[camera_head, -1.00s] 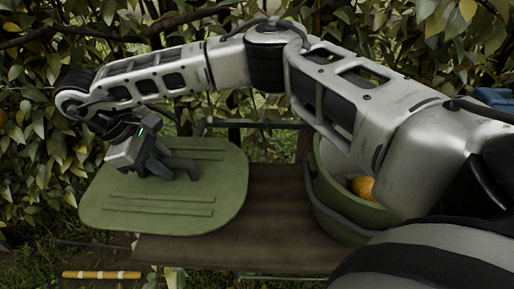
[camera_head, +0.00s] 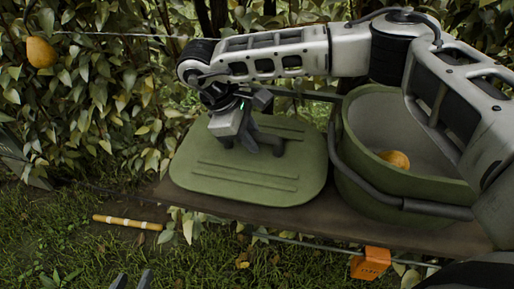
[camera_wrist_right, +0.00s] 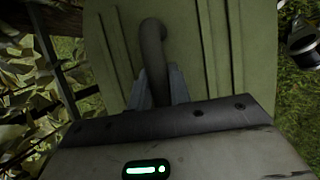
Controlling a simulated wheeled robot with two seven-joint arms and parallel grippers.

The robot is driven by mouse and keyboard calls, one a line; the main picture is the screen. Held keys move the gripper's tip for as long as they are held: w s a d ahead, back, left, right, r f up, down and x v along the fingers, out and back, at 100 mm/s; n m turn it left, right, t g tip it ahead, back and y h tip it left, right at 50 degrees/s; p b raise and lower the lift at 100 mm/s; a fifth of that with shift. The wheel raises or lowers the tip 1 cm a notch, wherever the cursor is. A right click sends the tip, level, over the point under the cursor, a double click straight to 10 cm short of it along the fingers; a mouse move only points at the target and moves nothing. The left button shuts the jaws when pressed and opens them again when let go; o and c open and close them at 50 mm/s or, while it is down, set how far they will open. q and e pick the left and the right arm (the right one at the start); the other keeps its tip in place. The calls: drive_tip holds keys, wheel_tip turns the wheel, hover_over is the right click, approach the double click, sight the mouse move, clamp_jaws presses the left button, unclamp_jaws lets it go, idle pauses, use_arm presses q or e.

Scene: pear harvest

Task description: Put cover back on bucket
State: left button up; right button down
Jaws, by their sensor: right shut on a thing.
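The green cover (camera_head: 225,186), a flat rounded plate with raised ribs, is level over the plank, left of the bucket. I cannot tell whether it touches the plank. My right gripper (camera_head: 262,146) is shut on the cover's dark curved handle, which the right wrist view shows between the fingers (camera_wrist_right: 158,95). The green bucket (camera_head: 353,150) stands uncovered on the plank, with a yellow-orange pear (camera_head: 395,160) inside; my right arm hides part of its rim.
The wooden plank (camera_head: 300,224) carries the bucket. A striped stick (camera_head: 127,222) lies on the grass. A leafy hedge with a hanging pear (camera_head: 40,52) stands behind.

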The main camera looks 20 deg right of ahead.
wheel_tip(320, 180, down, 2)
drive_tip(key=shift+f+b, duration=0.1)
drive_tip(key=shift+b, duration=0.3)
drive_tip(key=shift+d, duration=0.15)
drive_tip(key=shift+s, duration=0.1)
drive_tip(key=shift+f, duration=0.1)
drive_tip(key=c, duration=1.3)
unclamp_jaws()
